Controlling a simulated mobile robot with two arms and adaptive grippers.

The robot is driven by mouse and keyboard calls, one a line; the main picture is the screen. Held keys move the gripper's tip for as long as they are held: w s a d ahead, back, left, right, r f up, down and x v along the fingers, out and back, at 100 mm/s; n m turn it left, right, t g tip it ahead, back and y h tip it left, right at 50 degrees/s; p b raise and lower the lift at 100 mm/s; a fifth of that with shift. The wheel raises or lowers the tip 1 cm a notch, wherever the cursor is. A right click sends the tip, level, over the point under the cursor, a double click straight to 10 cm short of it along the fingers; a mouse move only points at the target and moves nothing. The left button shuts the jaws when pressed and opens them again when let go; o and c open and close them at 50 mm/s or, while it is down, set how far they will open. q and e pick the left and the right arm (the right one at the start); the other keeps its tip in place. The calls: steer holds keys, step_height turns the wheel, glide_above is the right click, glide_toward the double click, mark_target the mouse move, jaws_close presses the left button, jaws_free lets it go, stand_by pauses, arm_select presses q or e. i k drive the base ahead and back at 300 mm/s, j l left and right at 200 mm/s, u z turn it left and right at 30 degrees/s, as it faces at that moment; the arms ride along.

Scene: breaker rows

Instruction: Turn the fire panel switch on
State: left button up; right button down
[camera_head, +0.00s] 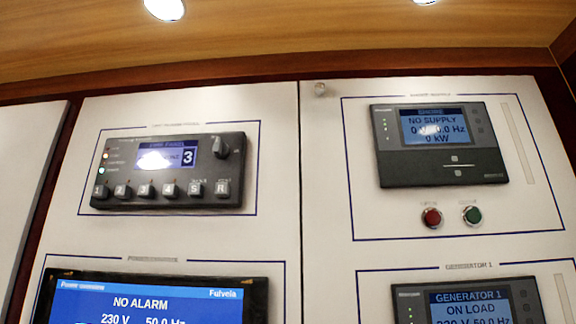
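No switch with a readable fire panel label shows. A dark control unit (170,170) sits on the upper left panel, with a blue display (168,154) showing a large 3. The display's small top line is too blurred to read surely. A dark rotary knob (221,147) is at the unit's upper right; its setting is unclear. A row of square keys (145,190) runs along its bottom, marked with numbers, S and R. Neither of my grippers is in view.
At upper right is a shore unit (439,144) reading NO SUPPLY, above a red button (432,218) and a green button (472,215). Below are a power overview screen (150,300) and a generator 1 unit (468,304). A wooden ceiling (290,35) lies above.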

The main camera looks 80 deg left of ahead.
mark_target(221, 150)
steer(key=u, duration=3.35)
